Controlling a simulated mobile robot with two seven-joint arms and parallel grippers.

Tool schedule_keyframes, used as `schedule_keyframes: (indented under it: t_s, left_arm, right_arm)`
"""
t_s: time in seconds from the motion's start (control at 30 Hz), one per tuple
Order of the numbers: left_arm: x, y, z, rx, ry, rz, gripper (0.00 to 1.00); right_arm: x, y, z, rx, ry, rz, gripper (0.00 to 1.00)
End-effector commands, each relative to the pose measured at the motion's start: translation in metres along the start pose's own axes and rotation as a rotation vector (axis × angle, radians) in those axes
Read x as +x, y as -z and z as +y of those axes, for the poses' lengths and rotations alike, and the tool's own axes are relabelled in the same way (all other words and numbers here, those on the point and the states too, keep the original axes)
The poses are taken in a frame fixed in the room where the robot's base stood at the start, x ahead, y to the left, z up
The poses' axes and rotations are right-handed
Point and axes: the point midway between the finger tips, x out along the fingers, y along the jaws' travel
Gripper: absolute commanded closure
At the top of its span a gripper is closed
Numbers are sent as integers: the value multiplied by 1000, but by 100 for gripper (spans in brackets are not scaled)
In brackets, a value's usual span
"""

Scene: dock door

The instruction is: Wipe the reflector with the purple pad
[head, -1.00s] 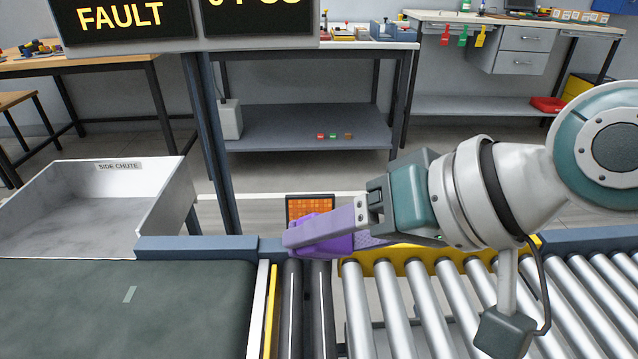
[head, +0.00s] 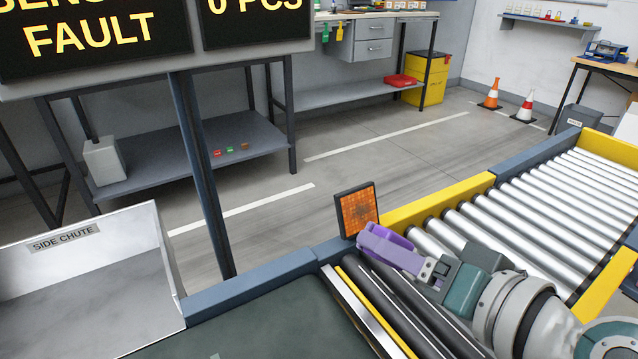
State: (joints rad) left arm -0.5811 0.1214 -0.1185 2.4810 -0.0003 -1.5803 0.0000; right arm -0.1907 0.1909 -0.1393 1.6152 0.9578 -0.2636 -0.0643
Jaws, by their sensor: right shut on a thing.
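The reflector (head: 358,207) is an orange square in a dark frame, standing upright on the far side rail of the conveyor. Its orange face looks mottled, with darker patches. My right gripper (head: 383,246) comes in from the lower right and is shut on the purple pad (head: 376,236). The pad is just in front of and below the reflector's lower right part. I cannot tell whether pad and reflector touch. The gripper's fingers partly hide the pad. My left gripper is not in view.
Dark rollers (head: 415,300) lie below my right gripper, between the green belt (head: 270,325) and the silver rollers (head: 560,200). A sign post (head: 203,170) carries a FAULT display (head: 95,30). A side chute (head: 90,270) is at the left. Open floor lies behind the rail.

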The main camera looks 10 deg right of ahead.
Motion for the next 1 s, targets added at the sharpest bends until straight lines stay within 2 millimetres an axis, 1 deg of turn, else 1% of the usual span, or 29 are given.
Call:
schedule_keyframes:
  t_s: [0.17, 0.4, 0.5, 0.7, 1.0]
  left_arm:
    - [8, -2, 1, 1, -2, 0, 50]
    - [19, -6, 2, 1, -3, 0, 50]
    - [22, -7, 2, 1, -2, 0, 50]
    - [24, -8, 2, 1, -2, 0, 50]
    - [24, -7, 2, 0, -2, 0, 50]
  right_arm:
    - [16, 0, 2, 2, 0, 7, 83]
    - [42, -1, 2, 2, 1, 5, 83]
    - [50, 0, 1, 1, 1, 4, 83]
    - [58, 0, 0, 2, 1, 2, 83]
    - [58, 0, 0, 1, 1, 1, 83]
